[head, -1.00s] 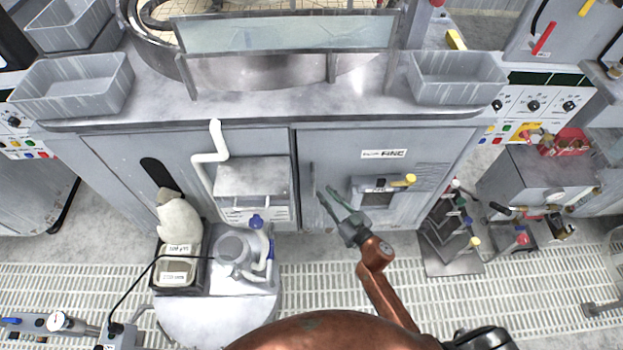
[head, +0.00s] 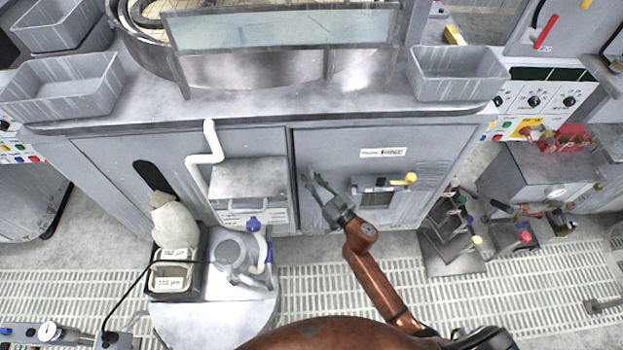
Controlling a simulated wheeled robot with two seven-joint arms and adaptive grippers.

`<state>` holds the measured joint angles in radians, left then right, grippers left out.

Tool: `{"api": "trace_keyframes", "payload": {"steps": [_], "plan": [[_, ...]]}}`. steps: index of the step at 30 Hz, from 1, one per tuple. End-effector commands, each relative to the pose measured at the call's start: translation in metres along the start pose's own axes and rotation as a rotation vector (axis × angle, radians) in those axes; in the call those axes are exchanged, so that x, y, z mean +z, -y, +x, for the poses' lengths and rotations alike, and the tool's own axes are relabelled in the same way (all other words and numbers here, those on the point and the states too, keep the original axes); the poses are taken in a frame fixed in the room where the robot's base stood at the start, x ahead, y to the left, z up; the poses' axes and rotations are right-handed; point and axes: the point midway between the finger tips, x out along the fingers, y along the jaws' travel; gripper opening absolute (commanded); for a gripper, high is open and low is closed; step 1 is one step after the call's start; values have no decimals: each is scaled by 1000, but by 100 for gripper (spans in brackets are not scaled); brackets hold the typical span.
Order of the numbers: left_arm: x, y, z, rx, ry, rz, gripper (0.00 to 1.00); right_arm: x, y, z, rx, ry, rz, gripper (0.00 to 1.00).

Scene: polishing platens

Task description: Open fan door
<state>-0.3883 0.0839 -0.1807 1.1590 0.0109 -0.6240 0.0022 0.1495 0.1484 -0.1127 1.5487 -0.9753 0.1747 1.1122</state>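The fan door (head: 340,150) is the grey right-hand panel of the cabinet front, with a white label (head: 383,152) near its top. It looks closed, flush with the cabinet. A slim upright handle (head: 306,180) is near its left edge. My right gripper (head: 312,184) reaches up from below, its fingertips at or just beside this handle. I cannot tell whether they touch it or whether they are apart. The gripper covers the lower part of the handle. My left gripper is not in view.
A yellow-knobbed latch box (head: 376,186) sits on the door, right of my gripper. A grey box (head: 249,180) with a white pipe is on the left panel. A round cart (head: 212,325) with bottles stands at lower left, a rack (head: 455,265) at right. Grated floor (head: 320,285) lies in front.

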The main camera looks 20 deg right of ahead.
Motion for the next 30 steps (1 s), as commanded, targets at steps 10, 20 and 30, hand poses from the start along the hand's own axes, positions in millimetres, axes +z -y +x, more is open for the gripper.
{"api": "trace_keyframes", "payload": {"steps": [10, 20, 30], "plan": [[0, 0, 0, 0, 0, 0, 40, 0, 0, 0, 0, 0, 0, 0], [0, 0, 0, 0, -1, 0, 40, 0, 0, 0, 0, 0, 0, 0], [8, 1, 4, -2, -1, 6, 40, -1, 10, -5, -31, 1, -1, 0]]}}
